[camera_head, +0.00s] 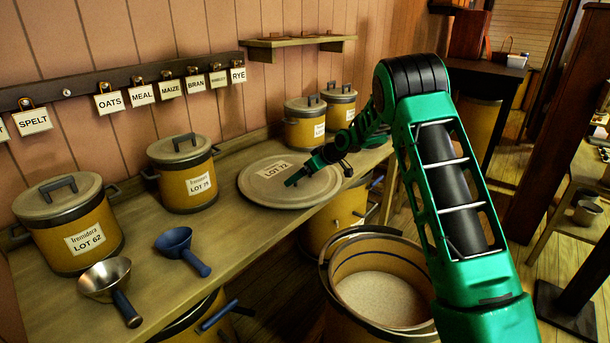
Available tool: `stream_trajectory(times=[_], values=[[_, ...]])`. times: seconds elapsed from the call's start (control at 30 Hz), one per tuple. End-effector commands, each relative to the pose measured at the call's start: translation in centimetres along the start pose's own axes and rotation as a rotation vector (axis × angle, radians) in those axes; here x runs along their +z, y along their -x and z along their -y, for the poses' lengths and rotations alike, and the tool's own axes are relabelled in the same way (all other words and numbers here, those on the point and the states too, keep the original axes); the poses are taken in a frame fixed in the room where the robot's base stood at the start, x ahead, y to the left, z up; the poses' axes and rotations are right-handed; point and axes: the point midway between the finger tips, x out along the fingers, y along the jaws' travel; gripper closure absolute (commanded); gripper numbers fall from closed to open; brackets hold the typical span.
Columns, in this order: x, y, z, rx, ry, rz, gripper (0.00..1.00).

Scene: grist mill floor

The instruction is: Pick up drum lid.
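The drum lid (262,193) is a large round grey-beige disc with a darker rim. It lies flat on the wooden bench and carries a "LOT 72" label (274,170). My green and black gripper (296,180) is over the right part of the lid, its tip pointing down and left. The arm hides part of the lid's right side. Whether the fingers touch the lid or are closed on a handle is too small to tell. An open drum (337,268) with pale grainy contents stands on the floor in front of the bench, partly behind my arm.
Lidded drums "LOT 62" (80,238) and "LOT 75" (184,187) stand left on the bench (226,243). Two smaller lidded pots (304,130) stand behind the lid. A metal scoop (106,280) and a blue scoop (175,242) lie in front. Tags hang on the wall rail.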

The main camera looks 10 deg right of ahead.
Motion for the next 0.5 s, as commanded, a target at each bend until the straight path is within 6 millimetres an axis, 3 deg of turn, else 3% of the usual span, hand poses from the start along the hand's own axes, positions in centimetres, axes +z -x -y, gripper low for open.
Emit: stream_trajectory(times=[0.23,0.5], values=[[-0.01,-0.04,-0.01,0.000,0.000,0.000,0.00],[0.00,-0.02,-0.01,0.000,0.000,0.000,0.62]])
